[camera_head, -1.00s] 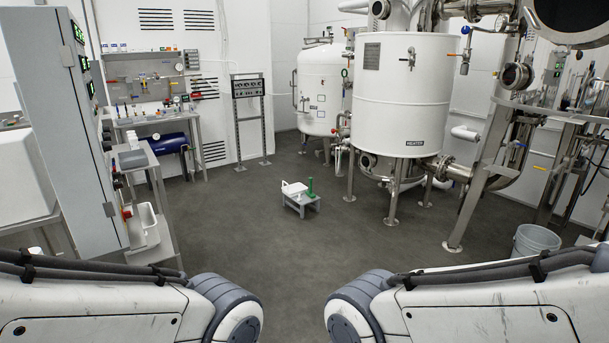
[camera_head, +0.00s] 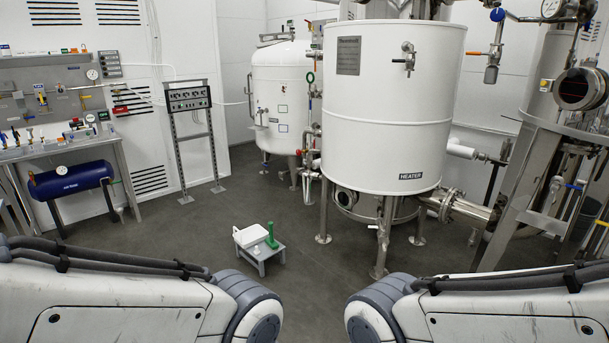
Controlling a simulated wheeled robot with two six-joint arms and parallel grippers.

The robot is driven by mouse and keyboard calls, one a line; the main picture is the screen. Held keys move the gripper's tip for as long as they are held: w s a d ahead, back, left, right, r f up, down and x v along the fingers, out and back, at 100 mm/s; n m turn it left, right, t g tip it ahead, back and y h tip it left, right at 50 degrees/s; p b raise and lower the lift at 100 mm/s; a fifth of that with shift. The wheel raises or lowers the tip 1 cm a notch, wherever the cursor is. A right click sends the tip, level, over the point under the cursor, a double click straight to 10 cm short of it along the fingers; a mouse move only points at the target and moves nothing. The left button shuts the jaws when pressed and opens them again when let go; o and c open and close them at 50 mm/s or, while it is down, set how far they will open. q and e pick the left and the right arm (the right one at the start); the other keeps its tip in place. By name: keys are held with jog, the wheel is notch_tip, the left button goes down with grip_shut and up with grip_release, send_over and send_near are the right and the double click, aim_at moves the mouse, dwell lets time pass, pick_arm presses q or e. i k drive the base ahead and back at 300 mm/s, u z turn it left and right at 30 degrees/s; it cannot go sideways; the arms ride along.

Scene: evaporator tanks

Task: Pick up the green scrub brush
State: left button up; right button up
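The green scrub brush (camera_head: 271,236) stands upright on a small grey step stool (camera_head: 262,255) on the floor ahead, left of the picture's middle. A white tray-like object (camera_head: 250,235) sits beside it on the left side of the stool. The brush is small in view, so its fine shape is hard to tell. Both of my arms show at the bottom of the picture, but neither gripper is in view. The stool stands beyond my arms, and nothing of mine touches the brush.
A large white heater tank (camera_head: 390,120) on steel legs stands right of the stool. A smaller white tank (camera_head: 280,95) is behind. A workbench with a blue cylinder (camera_head: 70,180) is at left. Dark floor (camera_head: 190,235) around the stool is clear.

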aim_at(270, 242)
jog(key=u, duration=0.15)
jog(key=i, duration=2.55)
jog(key=u, duration=0.4)
jog(key=i, duration=1.7)
jog(key=u, duration=0.25)
